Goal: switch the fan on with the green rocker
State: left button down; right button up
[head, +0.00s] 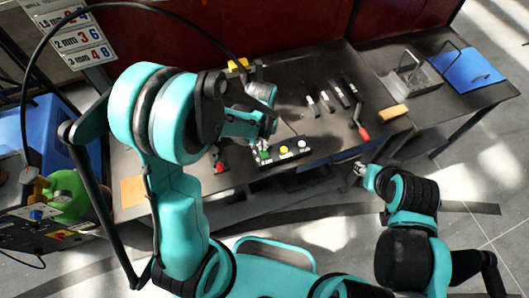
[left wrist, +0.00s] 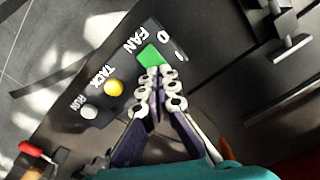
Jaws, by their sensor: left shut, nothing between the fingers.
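The green rocker (left wrist: 151,55) is on a black control box (head: 275,160), beside the white label FAN and the marks 0 and 1. In the head view the rocker (head: 265,155) is partly hidden by my left gripper. My left gripper (left wrist: 156,72) is shut and empty, with its fingertips at the rocker's lower edge in the left wrist view; I cannot tell whether they touch it. My right gripper (head: 360,170) is in front of the bench, away from the box; its jaws are too small to read.
A yellow button (left wrist: 114,88) marked TACK and a white button (left wrist: 90,110) marked RUN share the box. Several tools lie behind it on the dark bench, with a red-handled tool (head: 361,128) at right. A blue sheet (head: 472,73) lies on the far right table.

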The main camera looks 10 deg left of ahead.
pick_arm(q)
jog(key=shift+f+b, duration=0.45)
jog(key=shift+f, duration=0.1)
jog(key=shift+r, duration=0.1)
jog(key=shift+r+p, duration=2.55)
jog(key=shift+r, duration=0.9)
jog(key=shift+s+a+r+b, duration=0.1)
jog(key=shift+a+r+b, duration=0.1)
jog(key=shift+b, duration=0.25)
jog(key=s+a+r+t+b, duration=0.3)
jog(key=s+t+b, duration=0.4)
jog(key=s+b, duration=0.3)
jog(key=shift+a+m+b, duration=0.3)
jog(key=shift+a+m, duration=0.1)
jog(key=shift+a, duration=0.25)
